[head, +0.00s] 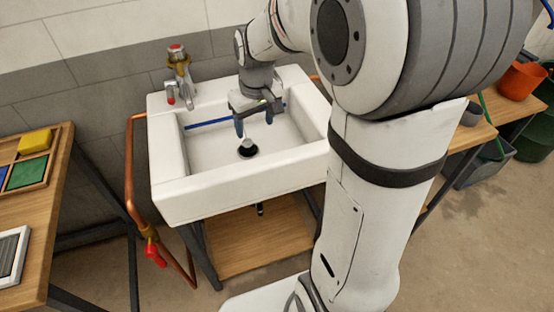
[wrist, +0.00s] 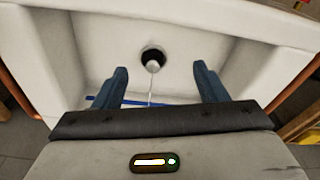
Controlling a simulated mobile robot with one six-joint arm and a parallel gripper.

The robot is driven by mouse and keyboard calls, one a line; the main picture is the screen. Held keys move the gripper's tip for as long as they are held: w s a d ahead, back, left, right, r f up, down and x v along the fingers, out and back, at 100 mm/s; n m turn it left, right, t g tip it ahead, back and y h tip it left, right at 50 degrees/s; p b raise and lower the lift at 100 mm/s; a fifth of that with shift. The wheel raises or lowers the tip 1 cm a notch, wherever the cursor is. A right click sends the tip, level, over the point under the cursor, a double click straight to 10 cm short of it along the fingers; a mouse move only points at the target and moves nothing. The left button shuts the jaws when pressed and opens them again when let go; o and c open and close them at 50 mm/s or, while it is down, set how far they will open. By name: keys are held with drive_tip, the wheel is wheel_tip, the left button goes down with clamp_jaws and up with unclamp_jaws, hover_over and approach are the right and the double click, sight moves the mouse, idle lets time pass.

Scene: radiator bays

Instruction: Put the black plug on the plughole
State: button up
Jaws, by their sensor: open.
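The white sink (head: 235,195) stands against the wall. On its basin floor is the black plug (head: 247,153), a dark round shape with a pale grey knob on top. It also shows in the wrist view (wrist: 148,52), with a thin pale line running from the knob towards my gripper. The plughole is not separately visible; I cannot tell whether the plug sits flat in it. My gripper (head: 254,120) is open and empty, above the basin. In the wrist view its blue fingers (wrist: 160,72) are spread, with the knob beyond and between them, apart from both.
A tap (head: 178,75) stands at the sink's back left corner. A blue strip (head: 207,123) lies along the back of the basin. A copper pipe (head: 130,170) runs down the left side. A wooden bench (head: 52,215) is at left.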

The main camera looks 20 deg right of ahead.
drive_tip(key=s+r+m, duration=0.1)
drive_tip(key=s+m, duration=0.1)
drive_tip(key=s, duration=1.5)
drive_tip(key=shift+d+r+m+t, duration=0.2)
drive_tip(key=shift+m+t, duration=0.1)
drive_tip(key=shift+m, duration=0.1)
wheel_tip(320, 180, up, 8)
drive_tip(key=p, duration=0.7)
drive_tip(key=shift+s+f, duration=0.25)
